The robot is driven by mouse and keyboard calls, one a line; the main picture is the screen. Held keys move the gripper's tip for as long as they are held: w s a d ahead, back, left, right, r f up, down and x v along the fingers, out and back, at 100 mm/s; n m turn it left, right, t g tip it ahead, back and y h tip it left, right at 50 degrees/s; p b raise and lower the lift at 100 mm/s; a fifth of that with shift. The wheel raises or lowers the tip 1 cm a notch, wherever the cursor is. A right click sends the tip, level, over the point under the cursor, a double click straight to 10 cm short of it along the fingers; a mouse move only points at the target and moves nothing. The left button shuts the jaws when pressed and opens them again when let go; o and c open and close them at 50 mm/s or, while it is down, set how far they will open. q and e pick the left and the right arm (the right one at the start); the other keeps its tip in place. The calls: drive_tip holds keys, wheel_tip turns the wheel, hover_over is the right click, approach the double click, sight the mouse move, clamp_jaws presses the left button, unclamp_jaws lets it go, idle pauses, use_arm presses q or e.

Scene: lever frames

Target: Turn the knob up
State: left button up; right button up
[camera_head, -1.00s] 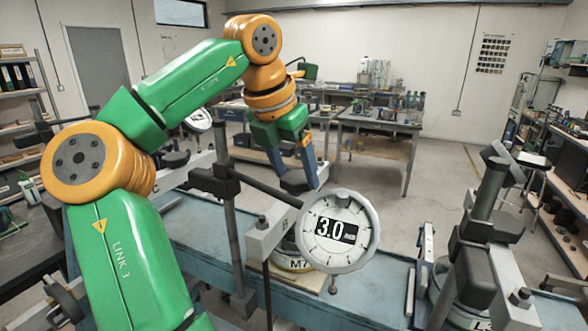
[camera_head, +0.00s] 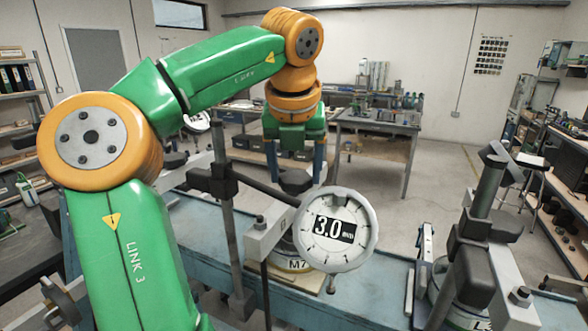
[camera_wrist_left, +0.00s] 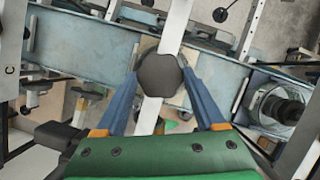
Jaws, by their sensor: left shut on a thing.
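My left gripper (camera_head: 295,183) points down over the bench, its blue fingers on either side of a dark grey, rounded knob (camera_head: 293,178). In the left wrist view the fingertips (camera_wrist_left: 162,75) are shut on this knob (camera_wrist_left: 158,76), which sits above a pale bar. A round white dial (camera_head: 336,229) stands just in front and to the right of it and reads 3.0; its small unit text is hard to read. The knob's underside is hidden. My right gripper does not show.
A dark post (camera_head: 223,190) with a clamp arm rises left of the dial. A second fixture (camera_head: 480,250) with a dark column stands on the right of the blue bench (camera_head: 385,276). The stretch of bench between them is mostly clear.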

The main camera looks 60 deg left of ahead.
use_arm(q)
drive_tip(key=n, duration=0.2)
drive_tip(key=n+g+p, duration=0.1)
drive_tip(key=n, duration=0.1)
drive_tip(key=shift+w+d+g+y, duration=0.1)
drive_tip(key=shift+w+g+y, duration=0.1)
drive_tip(key=shift+g+y, duration=0.1)
drive_tip(key=shift+w+n+g, duration=0.15)
drive_tip(key=shift+n+g, duration=0.75)
drive_tip(key=shift+n, duration=1.6)
drive_tip(key=o, duration=1.2)
drive_tip(key=shift+o, duration=0.7)
